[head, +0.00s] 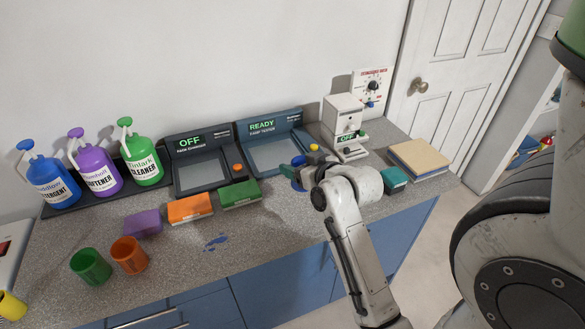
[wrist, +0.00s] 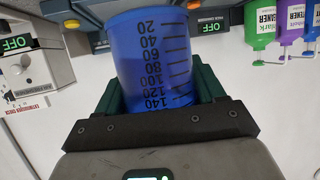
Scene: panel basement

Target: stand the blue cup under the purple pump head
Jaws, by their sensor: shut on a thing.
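The blue cup (wrist: 150,60), with a printed measuring scale, is between the two dark fingers of my gripper (wrist: 160,98) in the wrist view, and the gripper is shut on it. In the head view my gripper (head: 299,174) is over the front of the "READY" device, with little of the cup showing. The wrist picture is upside down. The purple bottle (head: 98,168) stands at the back left of the counter, between a blue and a green bottle. Its purple pump head (head: 76,134) is on top.
Blue (head: 50,180) and green (head: 141,160) pump bottles flank the purple one. Purple (head: 142,223), orange (head: 190,208) and green (head: 240,194) blocks lie in front of the devices. Green (head: 90,267) and orange (head: 129,255) cups stand at the front left, near a blue stain (head: 216,242).

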